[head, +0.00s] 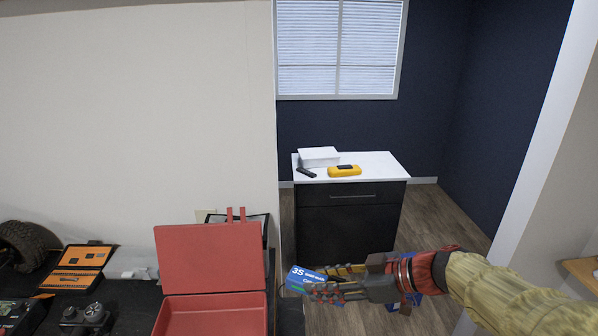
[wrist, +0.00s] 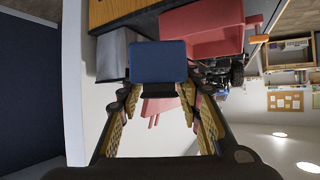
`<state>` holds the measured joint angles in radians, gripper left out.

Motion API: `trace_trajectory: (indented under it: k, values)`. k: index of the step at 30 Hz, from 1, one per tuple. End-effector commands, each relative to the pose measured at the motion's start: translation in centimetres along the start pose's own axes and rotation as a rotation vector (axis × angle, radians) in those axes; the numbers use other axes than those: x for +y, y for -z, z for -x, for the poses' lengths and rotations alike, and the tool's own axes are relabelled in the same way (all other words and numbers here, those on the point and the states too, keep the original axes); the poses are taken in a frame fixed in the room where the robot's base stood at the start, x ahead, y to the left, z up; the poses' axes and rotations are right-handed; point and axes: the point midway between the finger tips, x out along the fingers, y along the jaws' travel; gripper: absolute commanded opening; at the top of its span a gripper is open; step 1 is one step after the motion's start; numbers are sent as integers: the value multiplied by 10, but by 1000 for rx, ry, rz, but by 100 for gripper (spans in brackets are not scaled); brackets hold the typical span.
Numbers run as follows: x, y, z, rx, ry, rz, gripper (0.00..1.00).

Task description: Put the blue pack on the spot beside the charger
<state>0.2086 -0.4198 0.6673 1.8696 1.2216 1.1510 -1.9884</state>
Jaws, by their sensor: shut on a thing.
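The blue pack (head: 303,277) has a white label reading "3S" on its end. My gripper (head: 322,284) is shut on it, in the air in front of the dark cabinet and to the right of the red case. In the wrist view the pack (wrist: 158,60) shows its plain blue face between the fingertips of my gripper (wrist: 160,88). A yellow device (head: 344,171) with a small dark screen lies on the white cabinet top; I cannot tell whether it is the charger. No marked spot is discernible.
The cabinet's white top (head: 376,168) also holds a white box (head: 318,157) and a black remote (head: 306,173). An open red case (head: 210,258) stands on the dark bench at left, with an orange organiser (head: 77,270) and a tyre (head: 22,243). Floor shows around the cabinet.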

Motion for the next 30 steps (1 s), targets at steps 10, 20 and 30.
trace_trajectory:
  k: [10,20,30]
  values:
    - [148,-73,10,-2,-536,-301,0]
    - [177,-153,2,-2,-748,-411,0]
    - [170,-172,-10,1,-747,-405,0]
